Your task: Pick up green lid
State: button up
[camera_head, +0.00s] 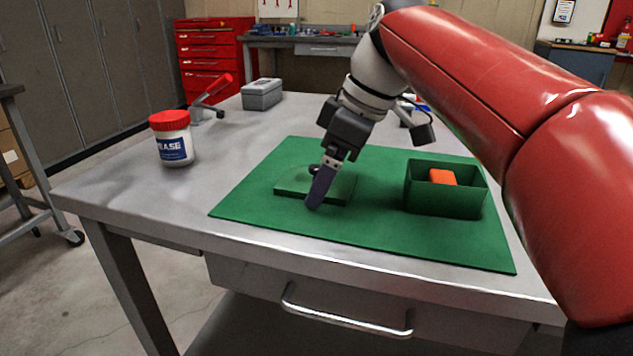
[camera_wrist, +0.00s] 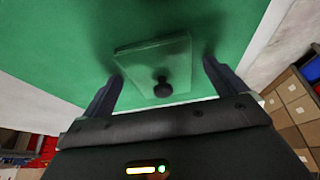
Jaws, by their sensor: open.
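The green lid (camera_head: 293,187) is a flat square plate lying on the green mat (camera_head: 262,220). In the wrist view the lid (camera_wrist: 150,60) shows a dark round knob (camera_wrist: 162,86) on top. My gripper (camera_head: 318,190) is low over the lid, pointing down. In the wrist view my gripper (camera_wrist: 160,85) is open, with one finger on each side of the lid and knob and nothing held. I cannot tell whether the fingertips touch the lid or mat. The finger partly hides the lid in the head view.
A green open box (camera_head: 440,204) with an orange block (camera_head: 442,177) inside stands on the mat to the right. A white jar with red cap (camera_head: 172,140) stands at the left. A grey box (camera_head: 262,94) is farther back. The table's (camera_head: 120,190) front left is clear.

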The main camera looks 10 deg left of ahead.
jog(key=c, duration=1.1)
jog(key=shift+o, duration=0.2)
jog(key=shift+r, duration=0.15)
notch_tip(320, 180, up, 10)
jog(key=p, duration=0.3)
jog(key=shift+p, duration=0.3)
